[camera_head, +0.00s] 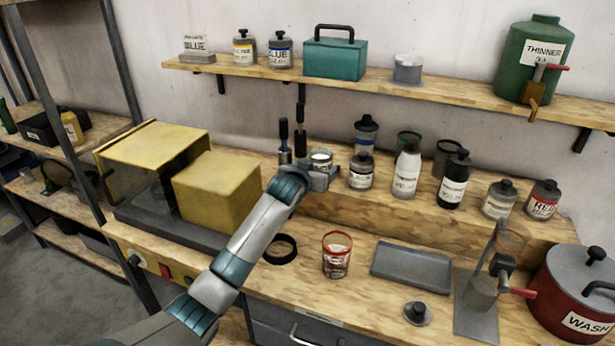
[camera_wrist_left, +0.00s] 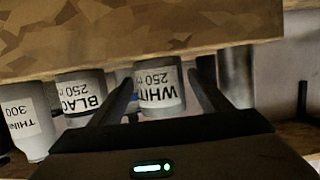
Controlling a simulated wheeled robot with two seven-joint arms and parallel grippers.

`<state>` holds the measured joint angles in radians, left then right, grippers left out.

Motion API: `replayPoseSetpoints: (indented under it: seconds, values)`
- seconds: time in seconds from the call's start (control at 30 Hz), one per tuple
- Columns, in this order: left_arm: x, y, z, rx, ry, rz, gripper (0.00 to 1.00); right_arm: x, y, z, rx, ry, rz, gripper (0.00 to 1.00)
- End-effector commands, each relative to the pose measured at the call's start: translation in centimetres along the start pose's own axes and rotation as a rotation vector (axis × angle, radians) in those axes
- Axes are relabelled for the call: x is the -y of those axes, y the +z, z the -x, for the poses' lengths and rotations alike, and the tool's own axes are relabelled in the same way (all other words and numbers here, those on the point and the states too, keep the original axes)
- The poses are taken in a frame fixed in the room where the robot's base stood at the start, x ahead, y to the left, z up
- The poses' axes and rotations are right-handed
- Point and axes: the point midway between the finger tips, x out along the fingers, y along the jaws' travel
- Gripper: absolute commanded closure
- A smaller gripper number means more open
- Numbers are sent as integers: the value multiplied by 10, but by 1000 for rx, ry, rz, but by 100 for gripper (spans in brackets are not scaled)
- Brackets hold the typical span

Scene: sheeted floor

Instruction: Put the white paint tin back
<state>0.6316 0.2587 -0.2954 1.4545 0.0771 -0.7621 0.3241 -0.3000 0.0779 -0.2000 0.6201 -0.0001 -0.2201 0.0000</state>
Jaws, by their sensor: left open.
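The white paint tin (camera_head: 321,157) stands on the raised wooden ledge at the back of the bench, its lower part hidden behind my left gripper. My left gripper (camera_head: 320,176) is at the tin, open. In the left wrist view, which is upside down, the tin (camera_wrist_left: 160,88) with its WHITE label lies between the two spread fingers (camera_wrist_left: 160,100). Whether either finger touches it I cannot tell. The black paint tin (camera_head: 361,172) stands just right of it; it also shows in the wrist view (camera_wrist_left: 80,95). My right gripper is not in view.
A thinner bottle (camera_head: 405,172), a black bottle (camera_head: 453,180) and more tins line the ledge. Brushes (camera_head: 300,135) stand behind the gripper. A yellow box (camera_head: 217,190) is left of the forearm. A glass (camera_head: 337,255) and grey tray (camera_head: 411,266) sit in front. The wall shelf (camera_head: 460,92) is above.

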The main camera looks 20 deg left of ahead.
Motion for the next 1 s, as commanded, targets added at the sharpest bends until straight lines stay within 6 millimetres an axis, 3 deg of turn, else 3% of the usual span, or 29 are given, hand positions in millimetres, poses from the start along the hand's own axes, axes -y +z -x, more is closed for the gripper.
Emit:
replayPoseSetpoints:
  seconds: [0.6,1.0]
  values:
    - [0,1,84,-2,1,0,29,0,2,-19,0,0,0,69]
    - [0,1,103,0,0,0,29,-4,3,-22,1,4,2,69]
